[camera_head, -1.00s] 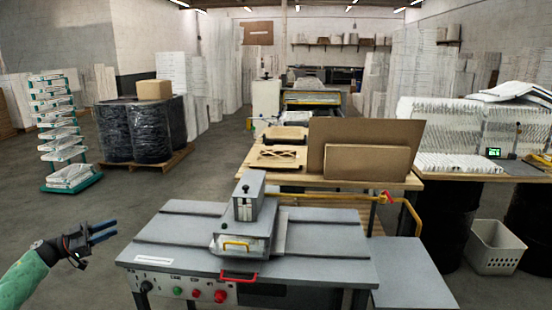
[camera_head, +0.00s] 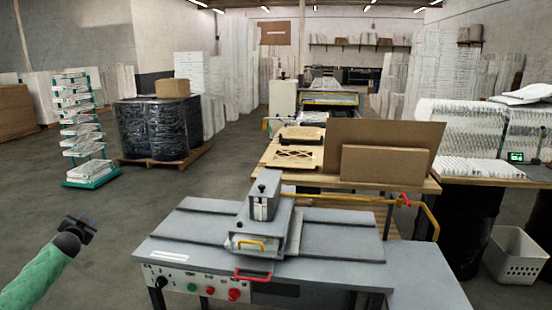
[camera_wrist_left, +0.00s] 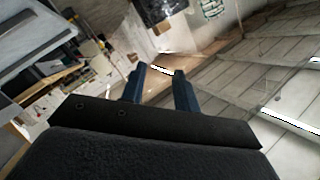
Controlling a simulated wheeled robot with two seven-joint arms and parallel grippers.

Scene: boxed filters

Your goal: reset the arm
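My left arm in its green sleeve comes in at the lower left of the head view. My left gripper (camera_head: 80,226) is raised over the floor, left of the grey machine table and clear of it. In the left wrist view the two dark blue fingers of this gripper (camera_wrist_left: 158,82) stand apart with nothing between them. My right gripper is in none of the views.
A grey machine table (camera_head: 330,252) with red and green buttons stands in front. Behind it is a wooden table with cardboard panels (camera_head: 385,163). A pallet of black-wrapped drums (camera_head: 155,130), a teal rack (camera_head: 80,125) and a white basket (camera_head: 515,258) stand around. The left floor is clear.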

